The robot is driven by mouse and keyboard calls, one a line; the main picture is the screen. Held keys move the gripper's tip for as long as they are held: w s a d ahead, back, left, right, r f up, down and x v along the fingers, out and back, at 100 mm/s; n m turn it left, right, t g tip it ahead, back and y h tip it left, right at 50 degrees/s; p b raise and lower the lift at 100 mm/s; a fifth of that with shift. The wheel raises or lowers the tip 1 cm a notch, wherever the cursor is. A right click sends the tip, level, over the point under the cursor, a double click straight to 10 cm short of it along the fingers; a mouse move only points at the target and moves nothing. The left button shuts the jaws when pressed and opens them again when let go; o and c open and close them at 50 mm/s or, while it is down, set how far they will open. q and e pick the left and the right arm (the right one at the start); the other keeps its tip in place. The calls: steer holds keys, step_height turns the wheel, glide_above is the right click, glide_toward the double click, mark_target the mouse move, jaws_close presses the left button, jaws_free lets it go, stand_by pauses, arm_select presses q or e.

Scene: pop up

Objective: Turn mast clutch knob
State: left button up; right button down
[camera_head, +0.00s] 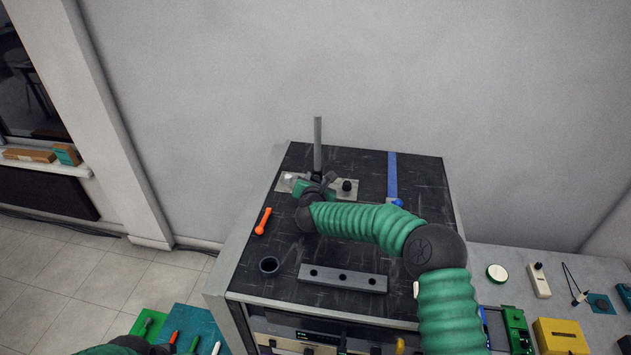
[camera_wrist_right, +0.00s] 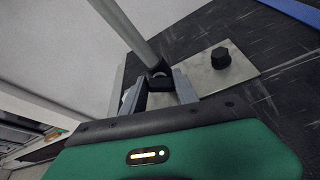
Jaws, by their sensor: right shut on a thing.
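A grey upright mast (camera_head: 318,145) stands on a silver plate (camera_head: 348,195) at the back of the black equipment top. My right gripper (camera_head: 329,181) reaches the foot of the mast. In the right wrist view its two grey fingers (camera_wrist_right: 160,88) are shut on a dark knob-like part (camera_wrist_right: 158,70) at the mast's foot. The fingers hide part of it, so its turn angle cannot be told. A separate black knob (camera_wrist_right: 221,58) stands on the plate beside the mast, apart from the fingers. Only part of my left arm shows at the bottom left edge; its fingers are out of view.
On the black top (camera_head: 290,250) lie an orange tool (camera_head: 263,221), a dark round cup (camera_head: 269,265), a grey bar with holes (camera_head: 343,279) and a blue strip (camera_head: 392,175). A right-hand bench (camera_head: 520,285) carries a yellow box (camera_head: 561,337). A wall stands close behind.

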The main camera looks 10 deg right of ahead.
steer(key=shift+s+f, duration=0.1)
steer(key=shift+f, duration=0.2)
steer(key=shift+a, duration=0.15)
stand_by(0.4)
steer(key=c, duration=1.3)
jaws_free()
steer(key=o, duration=0.3)
steer(key=shift+r, duration=0.1)
steer(key=shift+s+r, duration=0.1)
steer(key=shift+r, duration=0.05)
